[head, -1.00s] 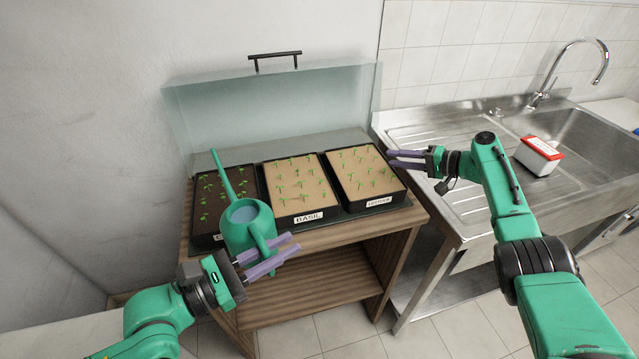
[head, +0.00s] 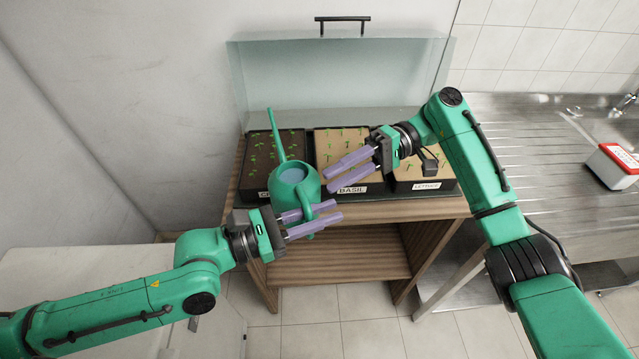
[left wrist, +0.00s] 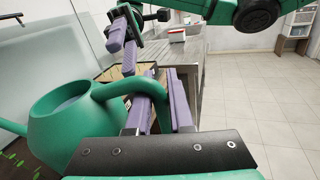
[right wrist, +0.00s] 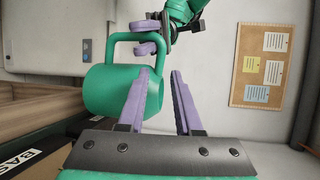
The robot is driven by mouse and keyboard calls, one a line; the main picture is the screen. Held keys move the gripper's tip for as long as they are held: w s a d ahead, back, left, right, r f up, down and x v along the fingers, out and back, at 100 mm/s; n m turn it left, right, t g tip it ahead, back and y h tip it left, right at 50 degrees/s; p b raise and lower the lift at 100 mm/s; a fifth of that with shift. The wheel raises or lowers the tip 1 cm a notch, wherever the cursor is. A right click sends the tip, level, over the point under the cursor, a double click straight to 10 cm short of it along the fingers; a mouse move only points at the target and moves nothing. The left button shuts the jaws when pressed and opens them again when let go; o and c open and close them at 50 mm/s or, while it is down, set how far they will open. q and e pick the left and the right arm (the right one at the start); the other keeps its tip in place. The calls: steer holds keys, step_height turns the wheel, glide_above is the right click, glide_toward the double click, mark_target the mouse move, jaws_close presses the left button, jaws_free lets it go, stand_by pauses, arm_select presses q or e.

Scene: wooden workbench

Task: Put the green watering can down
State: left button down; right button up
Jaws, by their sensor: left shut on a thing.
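The green watering can (head: 291,188) is upright in front of the dark-soil tray, with water inside and its spout pointing up and back. My left gripper (head: 325,218) is shut on its handle; the handle passes between the fingers in the left wrist view (left wrist: 150,88). The can also shows in the right wrist view (right wrist: 110,92), beyond the right fingers. Whether the can's base touches anything is hidden.
The dark-soil tray (head: 262,150), basil tray (head: 350,190) and lettuce tray (head: 430,186) stand on the wooden bench (head: 390,210) under a raised clear lid (head: 340,75). A steel sink counter (head: 530,140) with a red-and-white box (head: 613,167) is at right. A pale surface (head: 80,265) lies at left.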

mark_target(306, 195)
steer(key=x, duration=0.5)
steer(key=shift+s+a, duration=0.1)
steer(key=shift+a, duration=0.15)
jaws_close()
arm_select(q)
steer(key=shift+r, duration=0.2)
arm_select(e)
steer(key=shift+d+f, duration=0.1)
steer(key=shift+d, duration=0.05)
stand_by(0.7)
arm_select(q)
steer(key=c, duration=0.7)
jaws_free()
steer(key=shift+c, duration=0.2)
